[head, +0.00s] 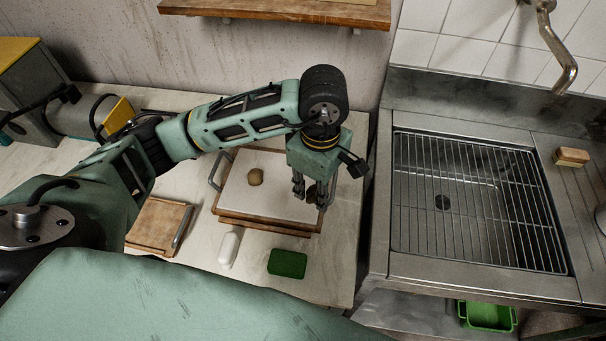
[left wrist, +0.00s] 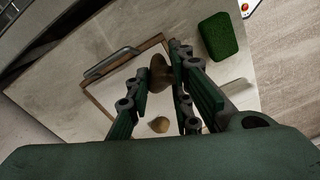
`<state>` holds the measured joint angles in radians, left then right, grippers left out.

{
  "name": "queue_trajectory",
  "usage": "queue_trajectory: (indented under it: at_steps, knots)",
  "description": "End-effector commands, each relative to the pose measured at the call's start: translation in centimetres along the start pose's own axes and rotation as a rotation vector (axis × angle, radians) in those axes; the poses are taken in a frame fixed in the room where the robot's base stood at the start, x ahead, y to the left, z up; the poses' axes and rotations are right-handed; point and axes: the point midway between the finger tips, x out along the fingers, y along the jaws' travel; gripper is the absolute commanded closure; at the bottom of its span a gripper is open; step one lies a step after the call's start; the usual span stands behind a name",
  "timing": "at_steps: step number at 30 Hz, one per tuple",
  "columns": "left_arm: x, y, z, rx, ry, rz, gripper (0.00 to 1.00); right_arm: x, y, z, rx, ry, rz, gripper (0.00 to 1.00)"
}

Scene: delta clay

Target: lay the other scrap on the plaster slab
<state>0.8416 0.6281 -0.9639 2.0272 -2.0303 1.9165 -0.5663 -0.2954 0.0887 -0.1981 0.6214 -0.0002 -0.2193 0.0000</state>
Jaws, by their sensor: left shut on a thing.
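The plaster slab (head: 240,198) is a white sheet in a wooden frame with a metal handle on its left, on the pale counter. It also shows in the left wrist view (left wrist: 122,83). One tan clay scrap (head: 255,177) lies on the slab; it also shows in the left wrist view (left wrist: 159,125). My left gripper (head: 311,194) points down over the slab's right part. In the left wrist view it is shut on a darker brown scrap (left wrist: 160,74), held between its fingertips. I cannot tell whether this scrap touches the slab. My right gripper is not in view.
A green block (head: 287,263) and a white rounded item (head: 229,249) lie in front of the slab. A wooden board with a handle (head: 158,226) lies to the left. A sink with a wire rack (head: 470,205) is at right. A wooden shelf (head: 280,11) hangs behind.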

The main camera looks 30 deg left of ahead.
Motion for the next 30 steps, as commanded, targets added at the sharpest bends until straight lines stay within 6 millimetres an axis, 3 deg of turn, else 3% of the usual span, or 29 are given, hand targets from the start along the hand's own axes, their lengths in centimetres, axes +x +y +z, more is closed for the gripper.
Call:
queue_trajectory:
  at_steps: [5,15,23,30]
  knots:
    - [1.0,1.0,-2.1,-0.016,0.004,-0.005,1.0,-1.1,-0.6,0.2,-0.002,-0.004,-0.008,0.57]
    - [5.3,5.4,-8.2,-0.012,0.003,-0.003,1.0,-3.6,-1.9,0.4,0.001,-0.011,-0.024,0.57]
    - [7.0,6.6,-9.7,-0.007,0.001,-0.002,1.0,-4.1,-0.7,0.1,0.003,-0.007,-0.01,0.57]
    - [10.1,6.7,-9.7,-0.008,0.0,-0.003,1.0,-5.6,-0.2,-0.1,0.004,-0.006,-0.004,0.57]
